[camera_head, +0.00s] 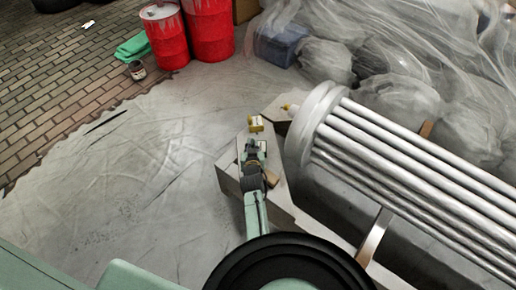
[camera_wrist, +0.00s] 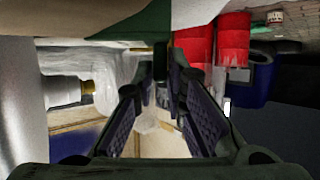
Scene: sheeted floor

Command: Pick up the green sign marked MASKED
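I cannot make out a green sign with readable lettering in either view. In the wrist view a dark green surface (camera_wrist: 135,24) with a white part beside it crosses the top edge; I cannot tell whether it is the sign. In the head view my gripper (camera_head: 254,146) is over the pale boxy block beside the ribbed white cylinder. A small yellow-and-white item (camera_head: 256,124) sits just beyond its tips. In the wrist view my gripper (camera_wrist: 162,76) has its fingers apart, and I see nothing held between the pads.
The large ribbed cylinder (camera_head: 400,170) lies close at the right. Red drums (camera_head: 168,42), a green cloth (camera_head: 134,48) and a small can (camera_head: 137,70) stand at the back left. Clear plastic sheeting (camera_head: 400,40) covers things at the back right. The sheeted floor on the left is mostly clear.

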